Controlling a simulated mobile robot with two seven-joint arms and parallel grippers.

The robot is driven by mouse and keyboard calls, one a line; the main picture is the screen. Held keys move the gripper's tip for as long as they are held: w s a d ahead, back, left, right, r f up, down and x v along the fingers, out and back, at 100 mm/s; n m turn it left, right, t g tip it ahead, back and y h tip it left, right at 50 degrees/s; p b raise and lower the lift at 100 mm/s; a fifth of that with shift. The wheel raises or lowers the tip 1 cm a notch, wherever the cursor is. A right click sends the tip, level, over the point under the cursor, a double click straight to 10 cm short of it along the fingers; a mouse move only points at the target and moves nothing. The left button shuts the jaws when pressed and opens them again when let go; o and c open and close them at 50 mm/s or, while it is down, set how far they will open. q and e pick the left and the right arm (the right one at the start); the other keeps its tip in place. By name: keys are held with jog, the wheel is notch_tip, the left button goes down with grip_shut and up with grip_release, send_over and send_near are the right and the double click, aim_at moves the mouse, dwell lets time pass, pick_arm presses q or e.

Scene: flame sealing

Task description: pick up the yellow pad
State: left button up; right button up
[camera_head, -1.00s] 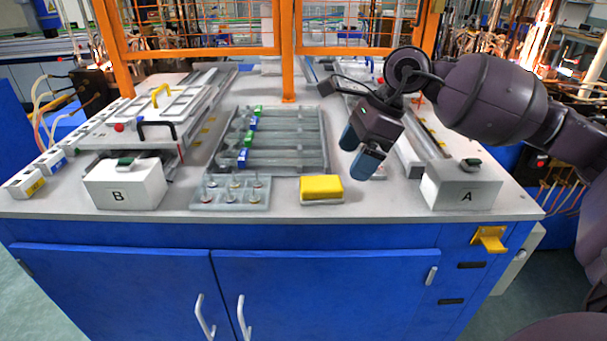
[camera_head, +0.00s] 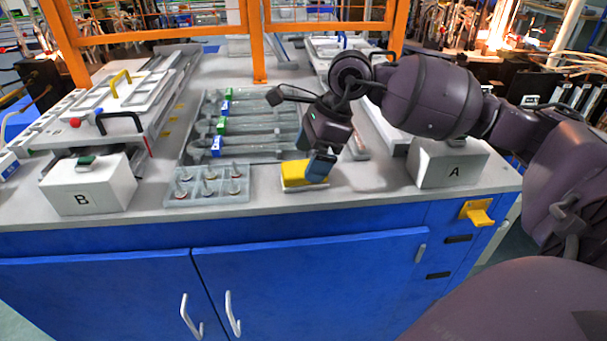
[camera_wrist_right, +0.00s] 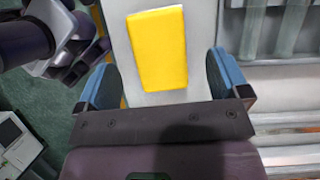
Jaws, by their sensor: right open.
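The yellow pad (camera_head: 293,172) lies near the front edge of the worktop, on a pale base. My right gripper (camera_head: 321,163) is over the pad's right part and hides some of it in the head view. In the right wrist view the pad (camera_wrist_right: 158,48) is in full sight, ahead of the jaws and between the lines of the two blue fingers. The right gripper (camera_wrist_right: 160,82) is open there, with nothing between its fingers. I cannot tell whether a finger touches the pad.
A clear tray with small pegs (camera_head: 209,199) stands left of the pad. A rack with tubes (camera_head: 184,150) lies behind. White box A (camera_head: 435,174) stands to the right, white box B (camera_head: 70,200) to the left. Worktop is free between the pad and box A.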

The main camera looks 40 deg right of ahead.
aim_at(304, 167)
jog(key=x, duration=0.3)
jog(key=shift+f, duration=0.2)
jog(key=c, duration=1)
jog(key=shift+c, duration=0.2)
jog(key=shift+r, duration=0.15)
notch_tip(304, 167, up, 20)
jog(key=p, duration=0.1)
